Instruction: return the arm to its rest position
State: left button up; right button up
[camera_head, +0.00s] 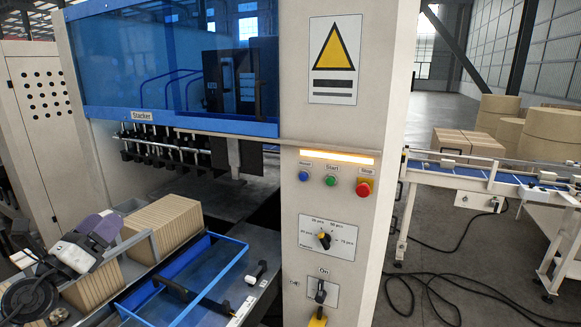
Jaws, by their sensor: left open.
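My left gripper (104,232) is at the lower left of the head view, over the near end of a row of upright kraft-coloured pieces (162,222). It is open, and I see nothing held in it. Its arm comes in from the lower left corner and hides part of the row and its tray. I cannot tell whether the fingers touch the pieces. My right gripper is not in view.
A blue-framed tray (190,282) with a black handle lies beside the row. The stacker's blue window (175,62) is above. The control panel (335,205) has buttons and a knob.

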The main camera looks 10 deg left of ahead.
pick_arm(q)
jog(key=s+r+n+t+y, duration=0.2)
jog(key=s+r+n+y, duration=0.15)
jog(key=n+y, duration=1.15)
jog(key=s+d+f+n+g+h, duration=0.3)
jog(key=s+d+f+n+g, duration=0.25)
jog(key=f, duration=0.55)
jog(key=s+d+f+n+g+h, duration=0.2)
jog(key=s+d+f+n+g, duration=0.4)
jog(key=f, duration=0.5)
jog(key=s+d+f+n+g+h, duration=0.4)
jog(key=d+f, duration=0.3)
jog(key=f, duration=0.4)
jog(key=s+d+f+n+g, duration=0.1)
jog(key=s+d+f+g, duration=0.1)
jog(key=s+f, duration=0.7)
jog(key=s+d+f+n+g, duration=0.25)
jog(key=s+f, duration=0.45)
jog(key=s, duration=0.4)
notch_tip(320, 180, up, 15)
jog(key=p, duration=1.4)
jog(key=shift+s+d+m+h+p, duration=0.15)
jog(key=shift+s+m+h+p, duration=0.2)
jog(key=shift+s+m+h, duration=0.05)
jog(key=shift+f, duration=0.15)
